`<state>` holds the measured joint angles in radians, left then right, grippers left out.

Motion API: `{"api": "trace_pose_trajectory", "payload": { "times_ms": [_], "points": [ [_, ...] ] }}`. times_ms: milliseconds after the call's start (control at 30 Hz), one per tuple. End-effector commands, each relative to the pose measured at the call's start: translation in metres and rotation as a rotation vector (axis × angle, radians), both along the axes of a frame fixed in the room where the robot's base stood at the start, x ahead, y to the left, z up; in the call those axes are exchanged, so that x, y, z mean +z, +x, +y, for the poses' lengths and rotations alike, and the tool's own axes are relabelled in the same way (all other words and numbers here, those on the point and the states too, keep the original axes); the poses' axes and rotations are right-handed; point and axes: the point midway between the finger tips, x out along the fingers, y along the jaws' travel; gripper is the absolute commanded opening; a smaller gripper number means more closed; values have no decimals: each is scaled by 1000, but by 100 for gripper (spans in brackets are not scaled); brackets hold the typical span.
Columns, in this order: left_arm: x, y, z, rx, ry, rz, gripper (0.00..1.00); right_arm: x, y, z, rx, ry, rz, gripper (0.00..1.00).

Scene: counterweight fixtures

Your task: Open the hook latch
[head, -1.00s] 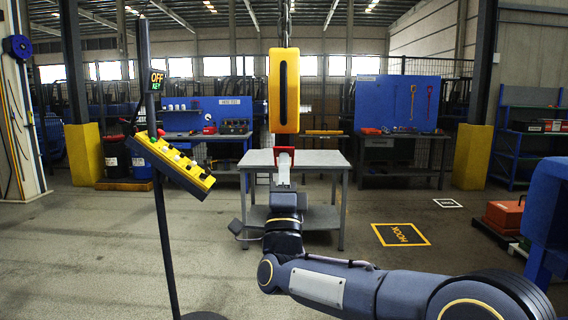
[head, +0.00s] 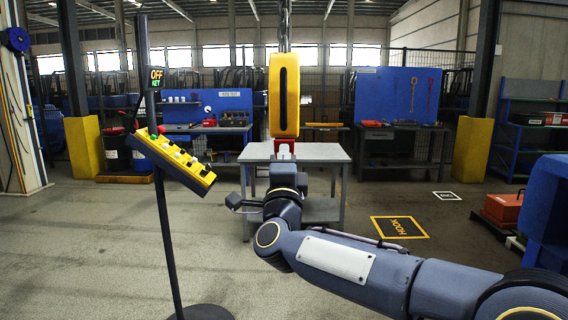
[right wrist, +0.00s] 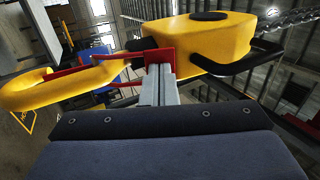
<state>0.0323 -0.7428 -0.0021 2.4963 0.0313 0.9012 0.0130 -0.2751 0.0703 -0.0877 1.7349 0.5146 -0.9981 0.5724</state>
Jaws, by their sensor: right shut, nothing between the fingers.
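The yellow hook block (head: 284,95) hangs from a chain in the middle of the head view. In the right wrist view the block (right wrist: 205,38) fills the top, and its yellow hook (right wrist: 40,92) reaches out to the left. The red latch (right wrist: 88,66) runs from beside the block towards the hook's tip. In the head view a little red (head: 284,142) shows under the block. My right gripper (right wrist: 160,72) is shut and empty, its fingertips at the red bracket end of the latch. I cannot tell whether they touch. My left gripper is out of view.
A grey table (head: 318,152) stands behind my right arm. A yellow control box (head: 172,160) on a dark post stands at the left, with an OFF sign (head: 156,78) above it. A marked HOOK square (head: 400,227) lies on open floor at the right.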

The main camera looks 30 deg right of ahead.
Motion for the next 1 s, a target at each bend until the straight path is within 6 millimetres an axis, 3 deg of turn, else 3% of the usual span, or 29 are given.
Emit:
{"api": "trace_pose_trajectory", "payload": {
  "times_ms": [400,1000],
  "points": [
    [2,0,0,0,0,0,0,10,7,-4,-1,18,29,0],
    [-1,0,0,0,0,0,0,9,8,-6,-1,17,28,0]
  ]
}}
